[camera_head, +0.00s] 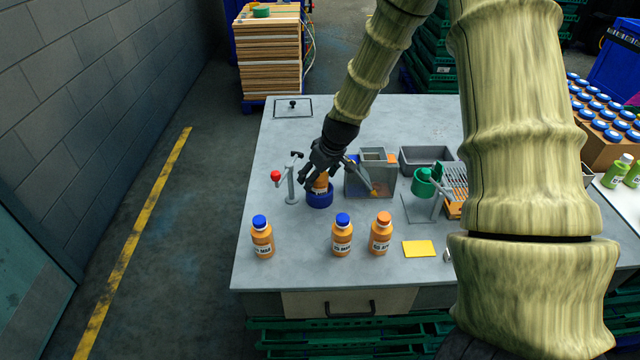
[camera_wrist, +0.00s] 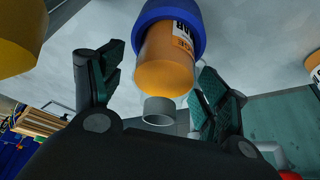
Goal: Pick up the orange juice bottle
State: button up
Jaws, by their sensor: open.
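An orange juice bottle (camera_head: 321,183) with a white label stands in a round blue holder (camera_head: 319,201) on the grey table. My gripper (camera_head: 316,174) is over it from above and hides its upper part in the head view. In the wrist view the orange bottle (camera_wrist: 165,65) shows between the two open fingers (camera_wrist: 157,92), with the blue holder (camera_wrist: 165,12) around its lower part. Its pale neck (camera_wrist: 159,110) points toward my palm, and I see no cap on it. The fingers look apart from the bottle.
Two blue-capped orange bottles (camera_head: 262,238) (camera_head: 342,236) and an orange-capped one (camera_head: 380,235) stand along the front. A red-knobbed stand (camera_head: 291,185) is left of the holder. A grey box (camera_head: 356,185) is right of it, near a green-topped fixture (camera_head: 424,186). The left back table is mostly clear.

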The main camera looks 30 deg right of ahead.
jog(key=shift+w+f, duration=0.2)
jog(key=shift+f, duration=0.35)
jog(key=c, duration=1.2)
jog(key=shift+c, duration=0.3)
jog(key=shift+r, duration=0.15)
